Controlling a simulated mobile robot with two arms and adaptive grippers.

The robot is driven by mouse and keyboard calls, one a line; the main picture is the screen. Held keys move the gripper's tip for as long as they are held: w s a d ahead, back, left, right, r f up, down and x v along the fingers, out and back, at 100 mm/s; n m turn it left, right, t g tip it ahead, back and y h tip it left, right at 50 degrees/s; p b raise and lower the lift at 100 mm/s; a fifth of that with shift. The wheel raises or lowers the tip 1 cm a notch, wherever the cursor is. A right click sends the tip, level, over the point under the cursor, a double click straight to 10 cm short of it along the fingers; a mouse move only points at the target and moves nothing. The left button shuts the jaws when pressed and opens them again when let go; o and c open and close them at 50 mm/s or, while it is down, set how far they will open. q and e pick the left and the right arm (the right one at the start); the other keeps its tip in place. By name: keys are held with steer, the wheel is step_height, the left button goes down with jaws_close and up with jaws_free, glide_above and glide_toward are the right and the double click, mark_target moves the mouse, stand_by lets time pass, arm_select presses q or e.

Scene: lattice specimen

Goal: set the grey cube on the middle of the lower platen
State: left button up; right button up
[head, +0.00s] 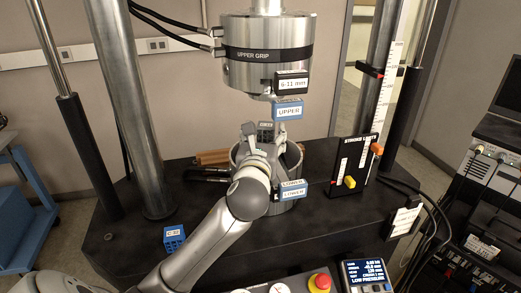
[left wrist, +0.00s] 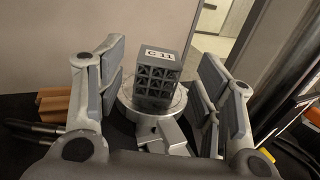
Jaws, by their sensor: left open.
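The grey lattice cube (left wrist: 155,78), with a white label on top, stands upright on the round silver lower platen (left wrist: 179,104) in the left wrist view. It looks near the platen's middle, but its exact centring is hard to tell. My left gripper (left wrist: 162,92) is open, with its fingers on either side of the cube and visible gaps to it. In the head view my left gripper (head: 262,143) is over the lower platen (head: 293,158) and hides much of the cube (head: 265,127). My right gripper is not in view.
The upper grip (head: 266,73) hangs above the lower platen. A small blue lattice cube (head: 174,238) stands on the dark table at front left. Brown bars (head: 213,157) lie behind left. A black panel (head: 352,165) with yellow and orange knobs stands right of the platen.

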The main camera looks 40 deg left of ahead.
arm_select(q)
steer(key=v, duration=0.8)
stand_by(2.2)
